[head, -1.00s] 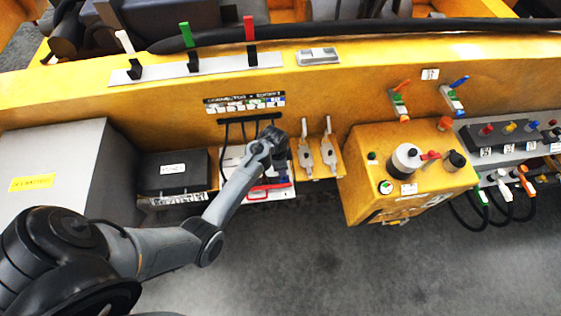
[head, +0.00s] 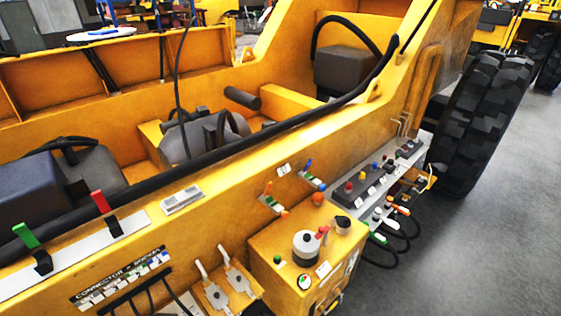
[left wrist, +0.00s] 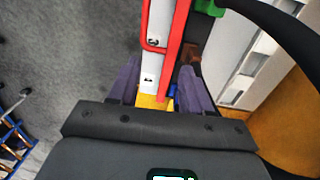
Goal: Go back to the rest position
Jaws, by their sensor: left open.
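My left gripper (left wrist: 160,80) shows in the left wrist view, with its two dark purple-grey fingers spread apart. It is open, with nothing clamped between the fingers. A red bar (left wrist: 178,45) and a thinner red handle (left wrist: 146,22) lie beyond and between the fingers, above a white panel; I cannot tell whether a finger touches them. A green part (left wrist: 209,7) is at the top edge. Neither of my arms shows in the head view now, and my right gripper is in no view.
In the head view, a yellow machine frame carries a yellow control box (head: 290,247), a grey panel with coloured knobs (head: 367,183) and two grey levers (head: 228,280). A large black tyre (head: 478,125) stands at right. Grey floor (head: 470,260) is clear at lower right.

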